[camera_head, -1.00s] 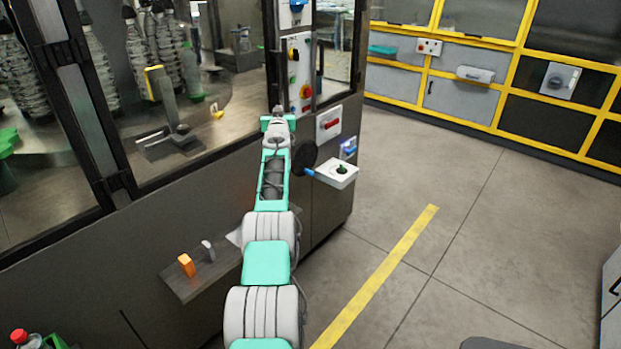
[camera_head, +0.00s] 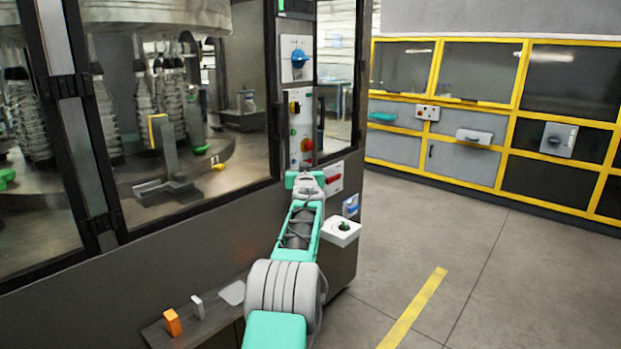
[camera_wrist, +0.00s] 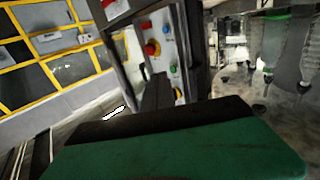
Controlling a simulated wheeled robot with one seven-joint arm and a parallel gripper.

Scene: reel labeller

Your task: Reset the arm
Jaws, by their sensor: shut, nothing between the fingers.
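My arm (camera_head: 297,235) reaches forward from the bottom of the head view, in front of the machine's control column. Its far end hides my gripper there. In the wrist view, the green and black hand body fills the bottom, and the dark fingers of my gripper (camera_wrist: 157,92) stand up from it, closed together with nothing held. Behind them is the control panel (camera_wrist: 160,50) with a red emergency button, which also shows in the head view (camera_head: 300,125). I cannot judge the gap between fingers and panel.
A white box with a dark knob (camera_head: 341,231) juts out right of my arm. A shelf (camera_head: 207,326) with an orange block (camera_head: 172,322) is at lower left. Glass machine doors (camera_head: 200,100) stand on the left. Open floor (camera_head: 480,270) lies right, before yellow-framed cabinets (camera_head: 490,130).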

